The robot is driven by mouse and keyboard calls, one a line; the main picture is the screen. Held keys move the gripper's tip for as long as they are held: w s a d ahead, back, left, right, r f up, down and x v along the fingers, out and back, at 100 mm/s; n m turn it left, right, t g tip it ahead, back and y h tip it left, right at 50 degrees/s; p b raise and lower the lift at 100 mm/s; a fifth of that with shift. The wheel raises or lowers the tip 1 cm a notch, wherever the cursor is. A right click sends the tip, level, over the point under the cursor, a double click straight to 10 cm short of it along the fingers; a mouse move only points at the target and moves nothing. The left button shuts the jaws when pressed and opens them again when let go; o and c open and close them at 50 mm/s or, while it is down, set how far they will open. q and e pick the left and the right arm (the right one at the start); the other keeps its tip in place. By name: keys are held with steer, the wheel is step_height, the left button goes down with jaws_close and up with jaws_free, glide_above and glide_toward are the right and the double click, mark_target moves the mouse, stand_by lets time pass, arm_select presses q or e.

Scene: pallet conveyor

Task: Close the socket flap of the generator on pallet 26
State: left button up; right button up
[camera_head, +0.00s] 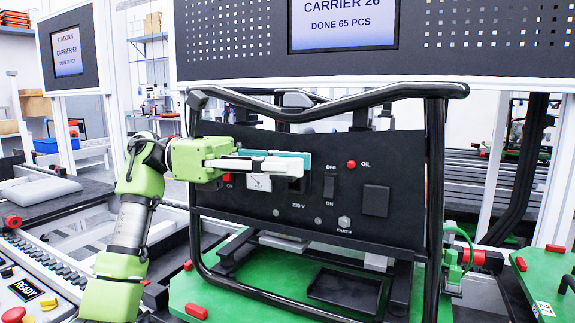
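The generator's black panel (335,225) stands upright in a black tube frame (436,190) on a green pallet (265,278). The screen above reads CARRIER 26. My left gripper (300,168) reaches in from the left, its pale fingers in front of the panel's upper middle, above the 230 V label. A teal strip (290,154) shows just behind and above the fingers; I cannot tell whether it is part of the socket flap. The fingers hide much of the socket area, so the flap's angle and any contact are unclear. My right gripper is not in view.
The panel also has a red OIL light (351,164), an OFF/ON switch (329,187), a square dark cover (375,200) and an EARTH terminal (344,222). The frame's top bar (330,105) runs above the gripper. Another green pallet (540,275) stands at the right.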

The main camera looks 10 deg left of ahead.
arm_select(q)
jaws_close()
steer(key=shift+f, duration=0.1)
